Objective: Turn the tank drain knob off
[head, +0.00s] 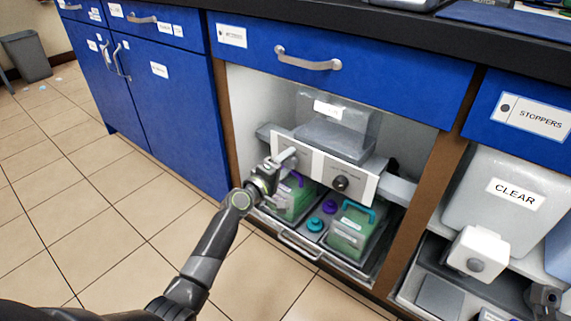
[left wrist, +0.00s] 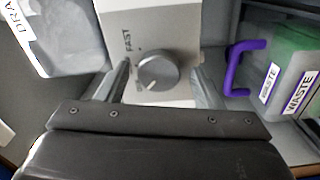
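A white control panel (head: 312,166) stands in the open cabinet bay under a clear tank (head: 336,128). A round dark knob (head: 341,183) is on its right part. My left gripper (head: 273,176) is at the panel's left end and hides what is behind it. In the left wrist view a grey round knob (left wrist: 158,72) with a pale pointer mark sits between the open fingers of my left gripper (left wrist: 160,82), with a gap on each side. "FAST" is printed beside this knob. A dark part at the lower right (head: 545,297) may be my right gripper; its fingers are unclear.
Below the panel, green waste containers (head: 349,231) with purple and teal handles stand in a tray (head: 300,247). A purple handle (left wrist: 238,68) is close to the right finger. A CLEAR bin (head: 508,195) is at right.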

